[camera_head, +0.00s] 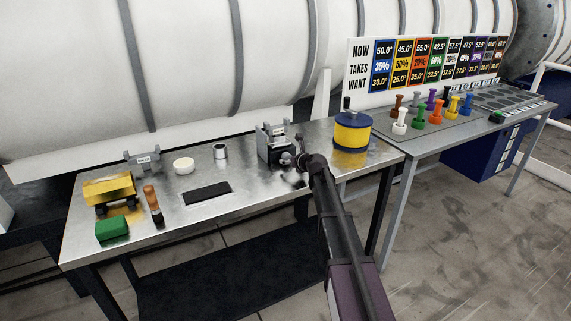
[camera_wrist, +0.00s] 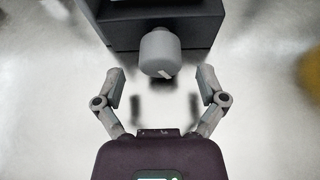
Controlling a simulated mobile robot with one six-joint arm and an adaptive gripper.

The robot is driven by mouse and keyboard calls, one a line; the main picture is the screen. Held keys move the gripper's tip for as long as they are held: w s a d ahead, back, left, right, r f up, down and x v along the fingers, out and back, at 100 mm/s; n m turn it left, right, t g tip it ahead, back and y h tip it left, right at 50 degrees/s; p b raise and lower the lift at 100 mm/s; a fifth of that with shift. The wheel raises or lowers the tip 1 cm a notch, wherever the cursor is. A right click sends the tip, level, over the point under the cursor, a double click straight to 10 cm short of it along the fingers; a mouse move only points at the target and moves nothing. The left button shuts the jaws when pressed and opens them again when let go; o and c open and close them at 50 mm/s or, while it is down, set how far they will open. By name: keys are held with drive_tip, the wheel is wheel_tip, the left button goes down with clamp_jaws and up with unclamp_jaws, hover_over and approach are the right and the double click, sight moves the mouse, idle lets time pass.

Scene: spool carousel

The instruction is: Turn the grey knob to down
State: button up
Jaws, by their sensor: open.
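The grey knob (camera_wrist: 159,53) sticks out from the front of a dark box (camera_wrist: 125,22) in the wrist view. It carries a short white mark near its lower right edge. My gripper (camera_wrist: 160,88) is open, with one finger on each side of the knob's near end and clear gaps between. Neither finger appears to touch it. In the head view, the box (camera_head: 272,148) stands at the back of the metal table, and my gripper (camera_head: 300,160) is in front of it.
A yellow and blue drum (camera_head: 351,135) stands right of the box. A metal cup (camera_head: 220,151), white disc (camera_head: 184,165), black pad (camera_head: 207,193), brush (camera_head: 153,204), green block (camera_head: 112,229) and yellow holder (camera_head: 108,190) lie left. Coloured spools stand on the right table (camera_head: 392,142).

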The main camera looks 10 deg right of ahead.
drive_tip(key=shift+x, duration=0.8)
drive_tip(key=c, duration=1.2)
